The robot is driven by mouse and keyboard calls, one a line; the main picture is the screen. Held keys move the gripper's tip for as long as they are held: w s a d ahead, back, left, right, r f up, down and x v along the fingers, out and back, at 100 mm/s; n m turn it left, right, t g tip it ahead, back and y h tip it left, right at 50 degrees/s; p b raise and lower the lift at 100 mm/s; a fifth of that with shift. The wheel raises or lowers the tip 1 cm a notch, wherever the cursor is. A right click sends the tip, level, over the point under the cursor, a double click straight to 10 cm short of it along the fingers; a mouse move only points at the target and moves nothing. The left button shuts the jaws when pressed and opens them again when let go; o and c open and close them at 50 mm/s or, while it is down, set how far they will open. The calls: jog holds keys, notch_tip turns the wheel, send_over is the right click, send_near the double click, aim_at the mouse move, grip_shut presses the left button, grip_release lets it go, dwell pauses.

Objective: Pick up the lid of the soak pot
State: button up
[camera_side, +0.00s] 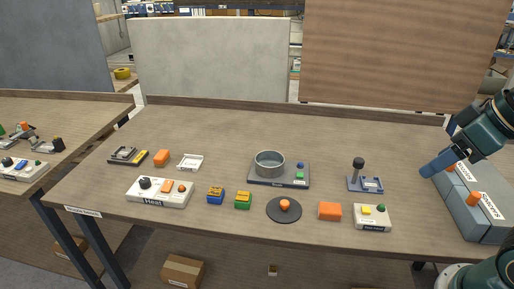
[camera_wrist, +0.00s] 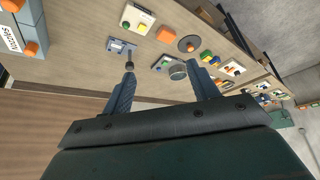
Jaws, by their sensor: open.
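The lid, a flat dark disc with an orange knob (camera_side: 284,208), lies on the table in front of the soak pot. It also shows in the wrist view (camera_wrist: 189,44), beyond my fingers. The soak pot (camera_side: 270,164) is a round grey open-topped vessel on a dark base with a blue and a green button; the wrist view shows it too (camera_wrist: 178,71). My gripper (camera_wrist: 160,70) is open and empty, its two blue-grey fingers spread apart. In the side view it is at the right (camera_side: 432,170), above the table and well away from the lid.
An orange block (camera_side: 330,211) and a white button box (camera_side: 372,217) lie right of the lid. A small press with a dark handle (camera_side: 365,182) stands behind them. Blue and green blocks (camera_side: 243,200) are left of the lid. Grey bins (camera_side: 465,205) stand at the right.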

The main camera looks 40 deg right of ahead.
jog(key=shift+c, duration=1.2)
jog(key=w+a+f+m+g+y, duration=0.1)
jog(key=w+a+m+g, duration=0.1)
jog(key=w+m, duration=0.45)
jog(key=w+a+f+m+g+y, duration=0.1)
jog(key=w+m, duration=0.2)
jog(key=w, duration=0.7)
jog(key=w+a+f+m+g+y, duration=0.1)
jog(key=w+f+m+g+y, duration=0.1)
jog(key=w+f+m, duration=0.6)
jog(key=shift+w+f+m+g+y, duration=0.35)
jog(key=shift+w+f, duration=0.95)
jog(key=shift+w, duration=0.3)
send_near(284, 206)
jog(key=shift+w+a+f, duration=0.1)
jog(key=shift+w+f, duration=0.2)
jog(key=shift+f, duration=0.5)
jog(key=shift+w+a+f, duration=0.15)
jog(key=shift+w+f, duration=0.1)
jog(key=shift+f, duration=0.6)
